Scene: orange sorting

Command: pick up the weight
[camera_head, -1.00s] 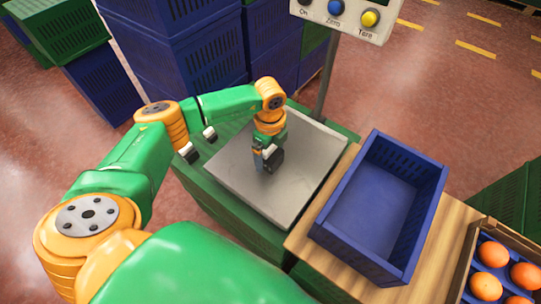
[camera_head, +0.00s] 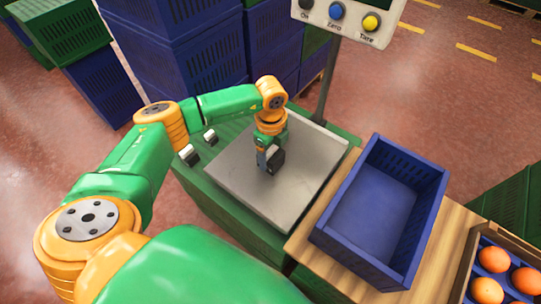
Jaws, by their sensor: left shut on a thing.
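My left gripper (camera_head: 266,161) points down over the grey plate of the scale (camera_head: 310,165). It is shut on a small dark block, which looks like the weight (camera_head: 277,160). The fingers hide part of the weight. The weight is at or just above the plate; I cannot tell whether it touches. My right gripper is not in view.
An empty blue crate (camera_head: 345,238) stands on a wooden top right of the scale. Oranges (camera_head: 494,259) lie in a box at the lower right. The scale's button panel (camera_head: 352,17) rises behind on a post. Blue crates (camera_head: 180,50) are stacked behind the arm.

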